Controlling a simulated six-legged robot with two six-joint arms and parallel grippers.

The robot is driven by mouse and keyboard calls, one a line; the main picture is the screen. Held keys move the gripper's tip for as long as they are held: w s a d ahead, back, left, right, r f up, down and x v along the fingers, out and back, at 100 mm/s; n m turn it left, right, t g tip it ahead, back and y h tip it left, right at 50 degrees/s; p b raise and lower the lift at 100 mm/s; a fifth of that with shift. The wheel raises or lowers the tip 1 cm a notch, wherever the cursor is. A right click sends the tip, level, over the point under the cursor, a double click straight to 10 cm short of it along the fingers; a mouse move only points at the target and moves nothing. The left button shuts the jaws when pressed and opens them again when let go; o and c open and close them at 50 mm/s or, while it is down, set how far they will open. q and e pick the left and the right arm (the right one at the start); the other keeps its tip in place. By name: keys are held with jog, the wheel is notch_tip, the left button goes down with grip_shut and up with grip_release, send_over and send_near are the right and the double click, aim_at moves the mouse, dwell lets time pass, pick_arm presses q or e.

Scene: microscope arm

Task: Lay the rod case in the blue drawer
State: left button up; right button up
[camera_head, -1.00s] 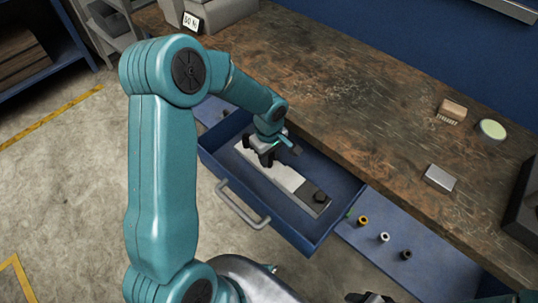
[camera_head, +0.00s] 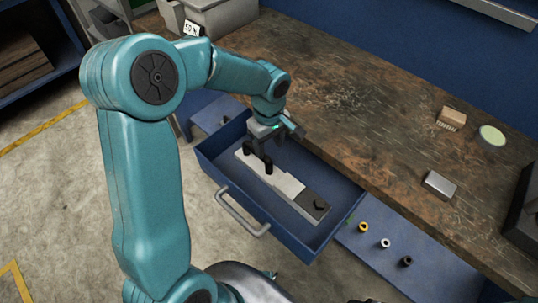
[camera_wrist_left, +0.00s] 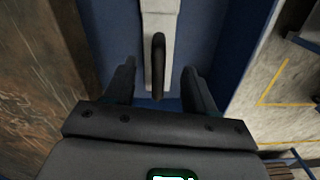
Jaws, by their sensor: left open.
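The rod case (camera_head: 290,186) is a long pale grey bar with a dark round knob at one end and a black handle. It lies flat on the floor of the open blue drawer (camera_head: 318,240), along the drawer's length. It also shows in the left wrist view (camera_wrist_left: 159,22), with its handle upright near the jaws. My left gripper (camera_head: 264,148) is open above the handle end of the case. In the left wrist view its two fingers (camera_wrist_left: 160,84) stand apart on either side, with clear gaps to the handle. My right gripper is not visible.
The drawer has a metal bar handle (camera_head: 243,214) on its front. A yellow, a white and a dark small ring stand on the blue ledge (camera_head: 420,268) to its right. The worn workbench (camera_head: 350,100) holds a brush, a round green-topped dish and a small metal box.

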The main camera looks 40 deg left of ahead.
pick_arm(q)
notch_tip(320, 180, up, 3)
jog(key=shift+r, duration=0.1)
dwell(0.6)
